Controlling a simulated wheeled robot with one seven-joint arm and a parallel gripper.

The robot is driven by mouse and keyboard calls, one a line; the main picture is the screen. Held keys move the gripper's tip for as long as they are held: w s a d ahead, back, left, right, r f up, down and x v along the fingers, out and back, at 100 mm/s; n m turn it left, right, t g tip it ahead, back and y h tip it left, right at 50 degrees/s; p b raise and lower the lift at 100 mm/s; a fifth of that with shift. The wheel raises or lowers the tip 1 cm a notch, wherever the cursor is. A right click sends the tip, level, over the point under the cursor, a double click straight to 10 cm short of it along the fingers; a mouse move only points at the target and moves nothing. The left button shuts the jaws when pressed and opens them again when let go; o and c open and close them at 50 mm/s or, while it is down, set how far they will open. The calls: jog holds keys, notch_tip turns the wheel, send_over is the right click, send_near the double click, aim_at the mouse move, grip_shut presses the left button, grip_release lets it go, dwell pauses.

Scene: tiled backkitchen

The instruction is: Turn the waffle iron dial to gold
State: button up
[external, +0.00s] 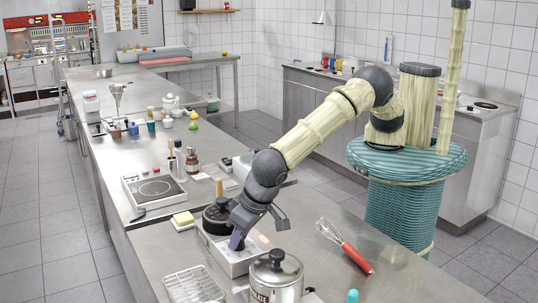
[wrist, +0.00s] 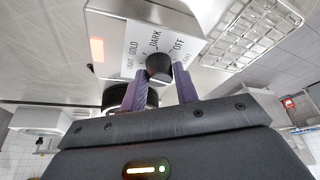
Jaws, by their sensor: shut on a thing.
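The waffle iron is a metal box (external: 236,268) with a black round top (external: 216,217) and an upright wooden handle, on the near steel counter. My gripper (external: 236,242) reaches down to its front from above. In the wrist view, the black round dial (wrist: 159,66) sits on a white label plate (wrist: 143,40) reading LIGHT, GOLD, DARK and OFF. The purple fingertips of my gripper (wrist: 160,78) are on either side of the dial, shut on it. I cannot make out which word the dial points to. An orange-lit patch (wrist: 97,49) glows beside the plate.
A wire rack (external: 193,285) lies left of the waffle iron. A steel canister (external: 275,277) stands close on its right. A red-handled whisk (external: 345,248) lies further right. The counter's right part is mostly clear.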

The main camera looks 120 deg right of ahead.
jog(key=shift+a+m, duration=0.1)
jog(key=shift+m, duration=0.7)
jog(key=o, duration=1)
jog(key=v, duration=0.5)
jog(key=b+v, duration=0.1)
jog(key=v, duration=0.5)
jog(key=b+v, duration=0.1)
jog(key=v, duration=0.5)
jog(key=shift+w+a+r, duration=0.1)
jog(key=shift+w+a, duration=0.2)
jog(key=shift+w, duration=0.05)
jog(key=shift+g, duration=0.3)
